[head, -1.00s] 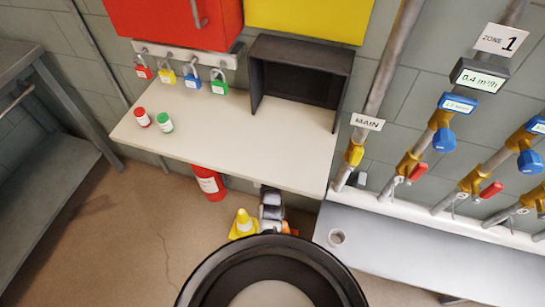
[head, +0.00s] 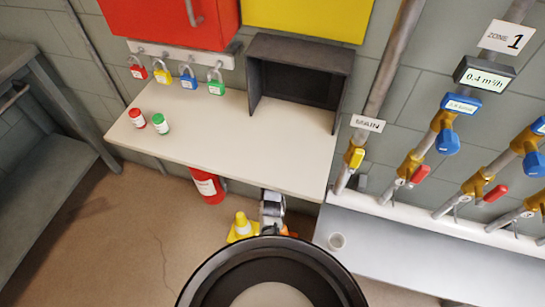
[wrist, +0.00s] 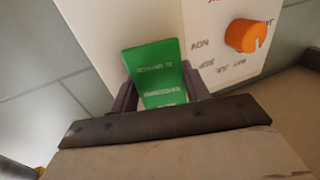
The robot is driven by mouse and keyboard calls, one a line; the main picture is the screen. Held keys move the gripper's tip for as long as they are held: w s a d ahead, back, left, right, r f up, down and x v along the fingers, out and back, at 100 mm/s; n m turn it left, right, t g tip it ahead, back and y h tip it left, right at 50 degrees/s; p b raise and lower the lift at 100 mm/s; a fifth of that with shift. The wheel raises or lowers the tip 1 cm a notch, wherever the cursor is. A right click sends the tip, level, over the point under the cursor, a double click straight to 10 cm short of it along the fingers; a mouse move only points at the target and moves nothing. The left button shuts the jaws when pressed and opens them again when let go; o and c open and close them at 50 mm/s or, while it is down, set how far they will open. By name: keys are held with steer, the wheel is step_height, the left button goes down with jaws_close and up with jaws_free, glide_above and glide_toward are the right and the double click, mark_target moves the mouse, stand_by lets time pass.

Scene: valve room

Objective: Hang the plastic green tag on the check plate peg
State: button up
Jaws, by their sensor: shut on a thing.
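The green tag (wrist: 155,72), a flat plastic piece with small pale print, stands between the two dark fingers of my gripper (wrist: 160,88) in the wrist view. My gripper is shut on it. Beyond it is a white panel (wrist: 208,50) with month letters that look upside down. An orange peg or knob (wrist: 246,35) sticks out of this panel, to the right of the tag and apart from it. In the head view my grey wrist shows below the table's front edge, and the tag and panel cannot be made out.
Padlocks hang on a rail behind. A red extinguisher (head: 208,186) and yellow cone (head: 242,226) stand below. Valve pipes and a grey bench (head: 420,262) are at right.

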steer(key=shift+w+d, duration=0.15)
steer(key=shift+w, duration=0.1)
